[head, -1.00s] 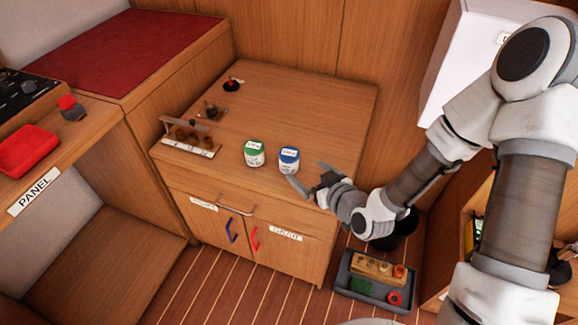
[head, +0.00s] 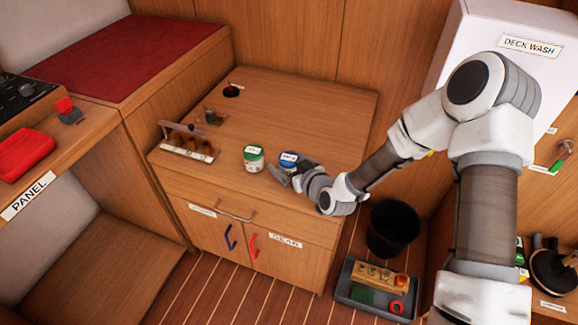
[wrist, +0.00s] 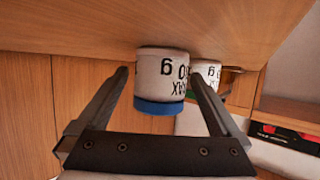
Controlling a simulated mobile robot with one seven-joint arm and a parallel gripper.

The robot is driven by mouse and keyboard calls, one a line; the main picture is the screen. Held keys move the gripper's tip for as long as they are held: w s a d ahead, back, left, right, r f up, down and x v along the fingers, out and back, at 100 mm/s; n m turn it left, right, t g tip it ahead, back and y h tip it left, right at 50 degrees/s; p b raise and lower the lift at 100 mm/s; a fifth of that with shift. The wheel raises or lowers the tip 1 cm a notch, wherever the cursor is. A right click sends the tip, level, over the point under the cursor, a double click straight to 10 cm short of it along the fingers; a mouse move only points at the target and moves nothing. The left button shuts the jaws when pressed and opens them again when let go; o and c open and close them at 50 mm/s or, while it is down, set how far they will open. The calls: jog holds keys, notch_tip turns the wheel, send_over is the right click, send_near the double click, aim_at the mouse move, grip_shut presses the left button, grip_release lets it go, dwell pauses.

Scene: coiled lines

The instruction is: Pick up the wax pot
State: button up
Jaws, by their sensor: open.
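The wax pot (head: 288,157) is a small white pot with a blue lid on the wooden cabinet top, near its front edge. In the wrist view it appears upside down as a white pot (wrist: 160,77) with letters ending in "AX", between my two fingers. My gripper (head: 289,172) is open around or just in front of it; gaps show beside the pot, so it is not gripped. In the head view, my gripper hides the pot's lower right part. A similar green-lidded pot (head: 253,158) stands upright just to its left, and shows behind it in the wrist view (wrist: 208,74).
The cabinet top (head: 310,105) is clear behind the pots. A black bin (head: 393,228) and a grey tray (head: 345,292) sit on the floor at right.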

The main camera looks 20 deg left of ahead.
jog(key=c, duration=1.4)
jog(key=shift+c, duration=0.2)
jog(key=shift+r, duration=0.15)
